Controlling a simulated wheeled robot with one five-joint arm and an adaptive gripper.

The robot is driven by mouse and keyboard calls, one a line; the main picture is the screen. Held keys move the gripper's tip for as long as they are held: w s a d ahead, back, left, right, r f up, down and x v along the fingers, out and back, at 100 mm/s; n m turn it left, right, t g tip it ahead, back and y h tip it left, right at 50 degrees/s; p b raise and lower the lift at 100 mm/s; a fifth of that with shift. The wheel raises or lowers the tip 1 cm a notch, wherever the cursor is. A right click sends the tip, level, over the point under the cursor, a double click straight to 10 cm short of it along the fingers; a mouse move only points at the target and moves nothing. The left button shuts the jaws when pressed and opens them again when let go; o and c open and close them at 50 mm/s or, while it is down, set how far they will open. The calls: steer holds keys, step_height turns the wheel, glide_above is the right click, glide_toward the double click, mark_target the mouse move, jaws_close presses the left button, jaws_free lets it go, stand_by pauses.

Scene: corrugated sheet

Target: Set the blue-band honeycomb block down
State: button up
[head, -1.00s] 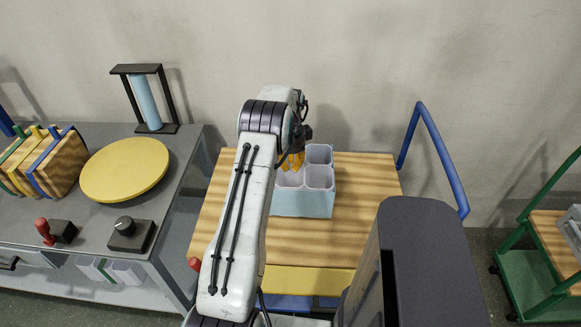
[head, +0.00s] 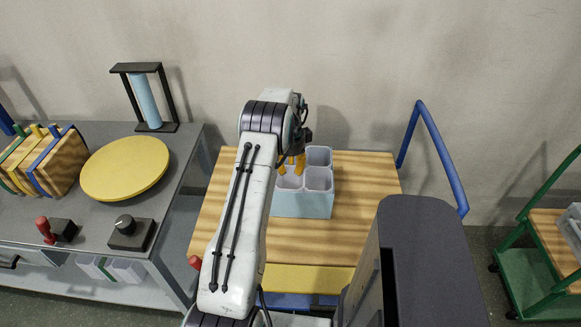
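A pale-blue box (head: 303,206) with several open, light-grey cells stands on the wooden top (head: 352,215) of a cart, in the head view. My gripper (head: 291,165) has orange fingers that stand apart over the box's back-left part, with a gap between them. It looks open. My arm and gripper hide the left edge of the box and the back-left cell. I cannot make out a separate blue-band honeycomb block; if it is in that cell, it is hidden. The visible cells look empty.
The wooden top is clear right of the box. The cart has a blue handle (head: 416,135) at the right. At left, a grey bench (head: 95,212) holds a yellow disc (head: 125,168), a roll on a black stand (head: 148,100) and small controls. A green cart (head: 530,270) stands far right.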

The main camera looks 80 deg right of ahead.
steer(key=shift+r, duration=0.1)
step_height(320, 180, up, 12)
steer(key=shift+a, duration=0.15)
stand_by(0.6)
